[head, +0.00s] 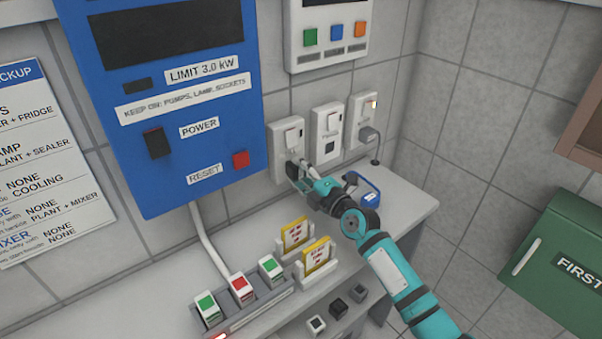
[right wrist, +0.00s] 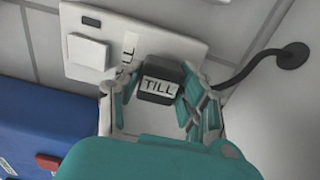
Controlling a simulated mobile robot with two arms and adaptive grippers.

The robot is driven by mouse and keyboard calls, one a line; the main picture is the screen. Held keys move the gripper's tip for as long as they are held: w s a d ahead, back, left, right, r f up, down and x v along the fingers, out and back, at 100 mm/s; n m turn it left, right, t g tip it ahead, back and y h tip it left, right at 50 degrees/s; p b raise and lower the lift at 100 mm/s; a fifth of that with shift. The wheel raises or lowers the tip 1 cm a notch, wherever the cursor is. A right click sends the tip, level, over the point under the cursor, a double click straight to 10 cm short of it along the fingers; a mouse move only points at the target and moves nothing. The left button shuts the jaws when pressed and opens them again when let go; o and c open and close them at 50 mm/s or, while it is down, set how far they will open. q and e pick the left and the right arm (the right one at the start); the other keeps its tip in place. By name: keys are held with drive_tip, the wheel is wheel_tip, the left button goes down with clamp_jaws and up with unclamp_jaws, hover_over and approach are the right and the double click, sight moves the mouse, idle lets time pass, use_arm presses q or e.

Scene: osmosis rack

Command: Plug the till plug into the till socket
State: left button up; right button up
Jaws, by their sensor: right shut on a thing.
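The till plug (right wrist: 159,84) is a dark block with a white TILL label, and a dark cable runs from it to the right. My right gripper (right wrist: 155,95) is shut on it, with a finger on each side. The till socket (right wrist: 190,45) is a white wall plate with a square switch and a partly covered label; in the head view it is the leftmost socket plate (head: 286,138). There my right gripper (head: 294,172) is at its lower part. The plug lies against or just in front of the plate; I cannot tell whether it is seated. My left gripper is not in view.
The blue power panel (head: 165,90) is close on the left. Below, the counter (head: 405,205) bears a blue object (head: 369,190) and card holders (head: 318,258).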

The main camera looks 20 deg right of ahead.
drive_tip(key=shift+w+a, duration=0.1)
drive_tip(key=shift+w, duration=0.2)
drive_tip(key=o, duration=1.2)
drive_tip(key=shift+c, duration=0.2)
drive_tip(key=shift+s, duration=0.15)
drive_tip(key=v, duration=1.1)
drive_tip(key=shift+s, duration=0.35)
